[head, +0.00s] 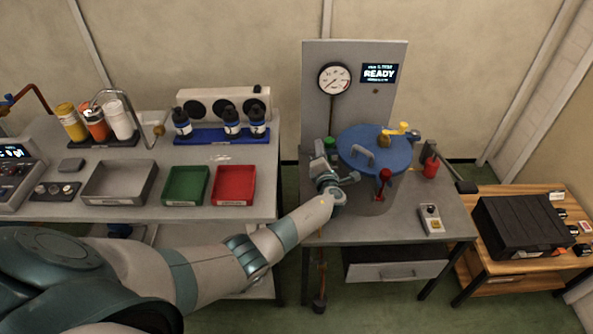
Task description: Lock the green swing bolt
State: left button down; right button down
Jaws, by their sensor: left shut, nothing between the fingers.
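The blue round lid (372,150) with a grey handle sits on the cylinder on the grey bench. The green swing bolt (328,140) shows as a small green part at the lid's left edge, partly hidden behind my left gripper. My left gripper (325,156) is shut and empty, close in front of the green bolt; I cannot tell whether it touches it. My right gripper is not in view.
A panel with a gauge (334,78) and a READY display (380,73) stands behind the cylinder. A red canister (431,167) and a button box (431,219) are to its right. The left bench holds trays (234,200) and bottles (182,122).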

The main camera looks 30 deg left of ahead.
pick_arm(q)
jog(key=shift+w+d+r, duration=0.35)
jog(key=shift+w+d, duration=0.05)
jog(key=shift+d, duration=0.3)
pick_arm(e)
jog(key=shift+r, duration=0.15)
